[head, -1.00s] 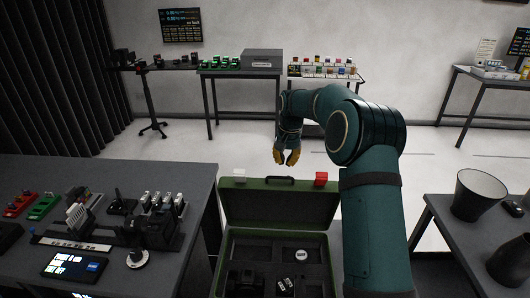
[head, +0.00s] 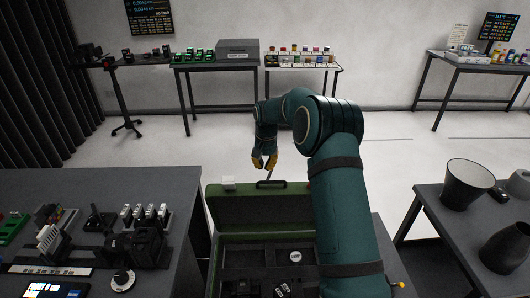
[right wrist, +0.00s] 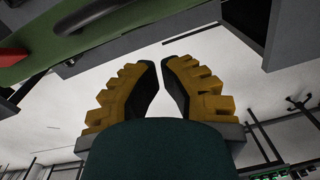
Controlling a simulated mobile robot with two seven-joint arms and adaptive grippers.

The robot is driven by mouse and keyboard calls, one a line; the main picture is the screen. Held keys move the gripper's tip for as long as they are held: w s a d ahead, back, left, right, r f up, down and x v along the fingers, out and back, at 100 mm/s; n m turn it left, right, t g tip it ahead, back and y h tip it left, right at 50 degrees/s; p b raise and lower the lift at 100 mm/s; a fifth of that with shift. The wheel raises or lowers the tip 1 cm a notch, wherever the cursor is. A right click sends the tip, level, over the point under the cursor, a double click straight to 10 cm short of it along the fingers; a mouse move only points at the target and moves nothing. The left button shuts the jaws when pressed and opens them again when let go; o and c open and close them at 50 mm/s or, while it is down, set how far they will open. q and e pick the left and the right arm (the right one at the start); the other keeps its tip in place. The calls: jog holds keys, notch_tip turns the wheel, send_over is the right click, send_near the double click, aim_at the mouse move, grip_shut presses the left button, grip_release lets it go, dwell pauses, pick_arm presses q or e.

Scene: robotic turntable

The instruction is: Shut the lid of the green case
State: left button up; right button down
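The green case (head: 214,262) stands open, with its lid (head: 245,210) raised at the back edge. My right arm hides the lid's right end in the head view. My left gripper is not in view.
A dark table (head: 130,183) with devices stands close on the left of the case. A table (head: 425,205) with a dark-lined bucket (head: 466,187) stands on the right. Pale floor lies open behind the lid. Tables with small goods line the back wall.

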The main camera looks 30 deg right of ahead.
jog(key=shift+s+a+f, duration=0.35)
jog(key=shift+s+a, duration=0.2)
jog(key=shift+s, duration=0.05)
jog(key=shift+s+a+f, duration=0.3)
jog(key=shift+s+a, duration=0.25)
jog(key=shift+s, duration=0.05)
jog(key=shift+s+a+f, duration=0.15)
jog(key=shift+s+a, duration=0.05)
jog(key=shift+a, duration=0.05)
